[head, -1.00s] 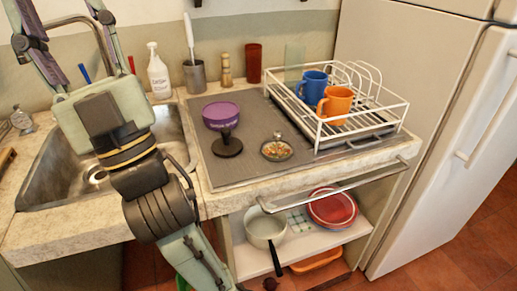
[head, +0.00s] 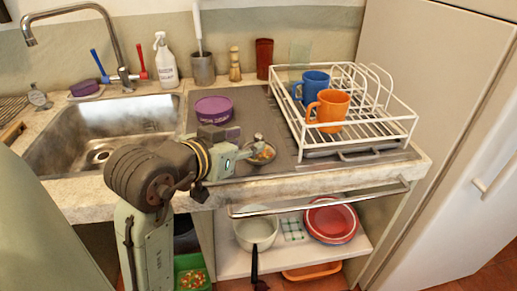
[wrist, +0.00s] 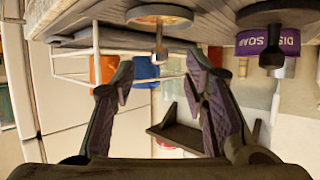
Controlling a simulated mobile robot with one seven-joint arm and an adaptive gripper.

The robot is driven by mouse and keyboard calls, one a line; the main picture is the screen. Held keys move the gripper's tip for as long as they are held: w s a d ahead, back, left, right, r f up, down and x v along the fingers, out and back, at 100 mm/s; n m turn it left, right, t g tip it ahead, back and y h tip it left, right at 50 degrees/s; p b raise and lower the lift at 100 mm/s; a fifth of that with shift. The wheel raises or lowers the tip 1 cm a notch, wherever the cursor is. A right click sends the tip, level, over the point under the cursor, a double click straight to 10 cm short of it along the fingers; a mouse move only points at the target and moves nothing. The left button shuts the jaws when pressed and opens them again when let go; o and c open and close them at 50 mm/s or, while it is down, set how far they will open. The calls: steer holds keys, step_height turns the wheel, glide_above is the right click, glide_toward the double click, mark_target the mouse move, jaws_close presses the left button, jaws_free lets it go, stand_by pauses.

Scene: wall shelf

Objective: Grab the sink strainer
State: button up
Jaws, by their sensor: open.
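The sink strainer (head: 264,154) is a small round metal dish with a little upright knob and colourful bits in it. It lies on the grey drain mat at the counter's front. My gripper (head: 247,154) is low over the mat, just left of the strainer and partly covering it. In the upside-down wrist view, the strainer (wrist: 160,14) is at the top centre, its knob hanging into the gap between the open fingers of my gripper (wrist: 160,68). The fingers are empty; I cannot tell whether they touch it.
A black stopper (wrist: 272,17) and a purple dish soap tub (head: 214,109) stand near the strainer. A white dish rack (head: 400,122) with blue (head: 311,86) and orange (head: 328,108) mugs is to the right. The sink (head: 70,140) is left. A metal rail (head: 320,198) runs along the front.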

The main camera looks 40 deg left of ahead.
mark_target(256, 137)
steer(key=p+x, duration=0.1)
steer(key=x, duration=0.5)
steer(key=shift+w+r+p, duration=0.15)
steer(key=shift+w+p, duration=0.2)
steer(key=shift+p, duration=0.05)
jaws_close()
